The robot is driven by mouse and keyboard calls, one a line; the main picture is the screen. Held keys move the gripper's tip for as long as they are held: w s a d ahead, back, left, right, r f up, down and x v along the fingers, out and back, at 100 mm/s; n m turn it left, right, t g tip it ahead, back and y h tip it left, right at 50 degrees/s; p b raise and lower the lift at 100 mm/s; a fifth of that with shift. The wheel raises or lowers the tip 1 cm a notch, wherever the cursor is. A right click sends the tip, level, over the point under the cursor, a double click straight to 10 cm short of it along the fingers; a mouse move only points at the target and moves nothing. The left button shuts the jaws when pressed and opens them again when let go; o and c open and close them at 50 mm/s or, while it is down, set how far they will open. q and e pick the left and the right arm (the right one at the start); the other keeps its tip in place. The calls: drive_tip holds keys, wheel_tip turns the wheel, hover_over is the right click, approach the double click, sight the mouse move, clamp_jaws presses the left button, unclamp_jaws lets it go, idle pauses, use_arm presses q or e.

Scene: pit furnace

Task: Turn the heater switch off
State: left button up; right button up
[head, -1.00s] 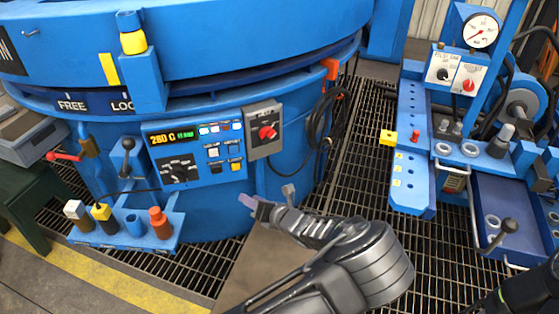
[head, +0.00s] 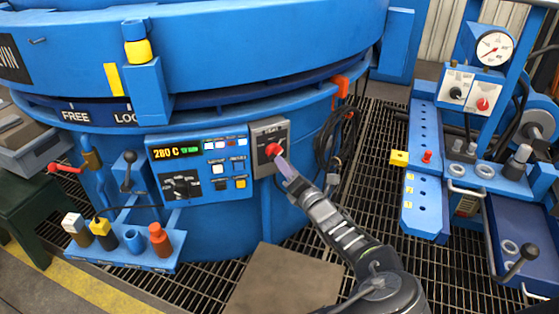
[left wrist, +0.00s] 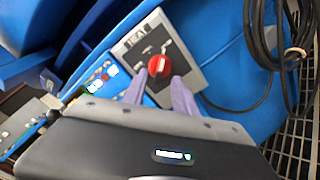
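The heater switch is a red rotary knob (head: 273,150) on a grey plate (head: 270,135) at the right end of the furnace's control panel. It also shows in the left wrist view as a red knob (left wrist: 159,66) with a pale mark across it. My left gripper (head: 284,164) is just in front of the knob, at its lower right in the head view. In the left wrist view its two fingers (left wrist: 159,86) stand apart with the knob just beyond and between the tips. I cannot tell whether they touch it. My right gripper does not show.
The control panel (head: 199,165) beside the switch shows 280 C and has a black dial and several buttons. A coiled black cable (head: 336,140) hangs to the right. A shelf (head: 125,256) with several colored fittings is at lower left. A blue bench with a gauge (head: 494,48) stands right.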

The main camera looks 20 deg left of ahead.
sight(275, 153)
use_arm(q)
drive_tip(key=shift+b+x, duration=0.4)
drive_tip(key=shift+x, duration=1.85)
drive_tip(key=shift+c, duration=0.4)
clamp_jaws()
